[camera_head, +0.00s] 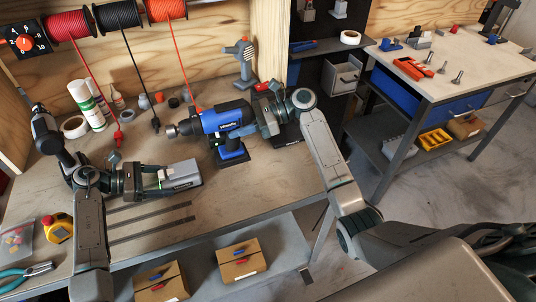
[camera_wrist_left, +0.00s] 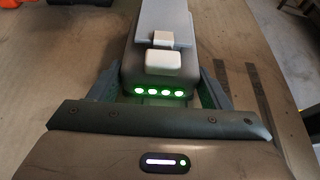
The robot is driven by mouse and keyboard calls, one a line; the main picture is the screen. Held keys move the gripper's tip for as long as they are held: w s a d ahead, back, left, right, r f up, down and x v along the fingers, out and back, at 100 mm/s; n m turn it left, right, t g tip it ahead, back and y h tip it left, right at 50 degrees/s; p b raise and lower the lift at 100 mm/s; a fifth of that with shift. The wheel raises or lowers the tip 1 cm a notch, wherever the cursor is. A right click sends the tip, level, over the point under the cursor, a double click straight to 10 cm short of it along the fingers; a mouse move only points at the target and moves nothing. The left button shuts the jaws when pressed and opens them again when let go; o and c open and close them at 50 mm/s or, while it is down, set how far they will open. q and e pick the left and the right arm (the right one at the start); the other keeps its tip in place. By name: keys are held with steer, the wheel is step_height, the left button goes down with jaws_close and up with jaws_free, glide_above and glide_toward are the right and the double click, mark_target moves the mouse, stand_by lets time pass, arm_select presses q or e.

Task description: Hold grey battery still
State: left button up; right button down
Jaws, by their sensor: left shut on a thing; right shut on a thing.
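The grey battery (camera_head: 182,175) lies low over the workbench at the left middle in the head view. My left gripper (camera_head: 150,180) is shut on it from the left. In the left wrist view the battery (camera_wrist_left: 160,62) sits between the two fingers, with a row of lit green lights on its near end. A blue and black power drill (camera_head: 222,122) stands upright on the bench to the right of the battery, chuck pointing left. My right gripper (camera_head: 265,120) is shut on the drill's rear from the right. The right fingertips are partly hidden.
Two dark strips (camera_head: 150,218) lie on the bench in front of the battery. A yellow and red button box (camera_head: 57,227) and teal pliers (camera_head: 25,274) are at the front left. Spray cans (camera_head: 88,103) stand behind. Cardboard boxes (camera_head: 241,262) sit on the lower shelf.

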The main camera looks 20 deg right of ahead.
steer(key=shift+a+r, duration=0.15)
steer(key=shift+a, duration=0.2)
stand_by(0.3)
steer(key=shift+a, duration=0.35)
steer(key=a, duration=1.1)
stand_by(5.9)
